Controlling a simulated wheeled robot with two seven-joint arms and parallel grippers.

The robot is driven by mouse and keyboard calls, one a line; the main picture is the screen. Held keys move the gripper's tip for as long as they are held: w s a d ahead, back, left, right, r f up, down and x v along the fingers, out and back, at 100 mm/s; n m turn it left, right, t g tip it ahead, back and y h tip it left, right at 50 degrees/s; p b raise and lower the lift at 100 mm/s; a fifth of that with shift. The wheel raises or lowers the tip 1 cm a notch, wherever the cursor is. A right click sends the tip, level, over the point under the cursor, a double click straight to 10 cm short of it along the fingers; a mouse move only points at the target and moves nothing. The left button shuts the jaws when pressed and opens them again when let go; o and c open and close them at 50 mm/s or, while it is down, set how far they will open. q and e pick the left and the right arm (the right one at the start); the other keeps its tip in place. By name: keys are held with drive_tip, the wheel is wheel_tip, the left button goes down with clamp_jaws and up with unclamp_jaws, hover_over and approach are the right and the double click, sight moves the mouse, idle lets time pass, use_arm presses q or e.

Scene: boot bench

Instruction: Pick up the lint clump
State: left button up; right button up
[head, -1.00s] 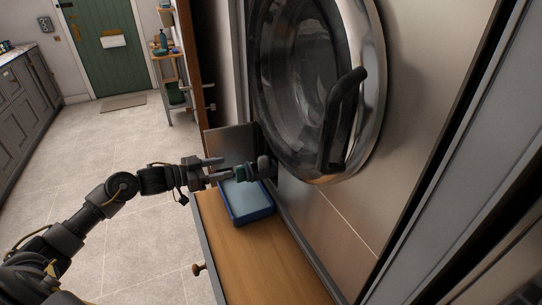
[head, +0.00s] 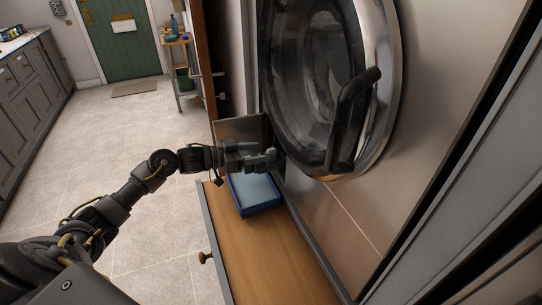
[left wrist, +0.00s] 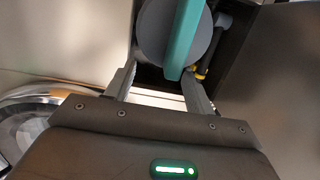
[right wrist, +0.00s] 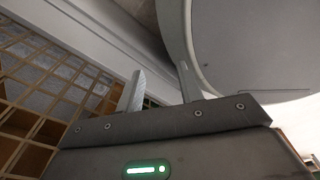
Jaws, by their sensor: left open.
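I cannot make out a lint clump in any view. My left gripper (head: 262,159) is at the low opening beside the machine's round door, above a blue tray (head: 257,210). In the left wrist view its fingers (left wrist: 160,80) are spread, with a round grey cap (left wrist: 155,35) and its teal bar (left wrist: 186,38) just ahead of them. I cannot tell if they touch it. A dark opening with a yellow-banded part (left wrist: 203,68) lies behind the cap. My right gripper (right wrist: 158,92) shows in the right wrist view, fingers apart and apparently empty.
A raised grey flap (head: 240,131) stands behind my left gripper. The machine's round door (head: 385,110) with its black handle (head: 352,120) is above right. The wooden bench top (head: 262,262) is bare in front of the tray. A shelf stand (head: 180,70) stands farther back.

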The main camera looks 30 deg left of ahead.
sight(266, 150)
use_arm(q)
drive_tip(key=x, duration=0.3)
drive_tip(key=shift+w+d+p, duration=0.1)
drive_tip(key=shift+w+p, duration=0.2)
drive_tip(key=shift+w, duration=0.05)
drive_tip(key=c, duration=1.1)
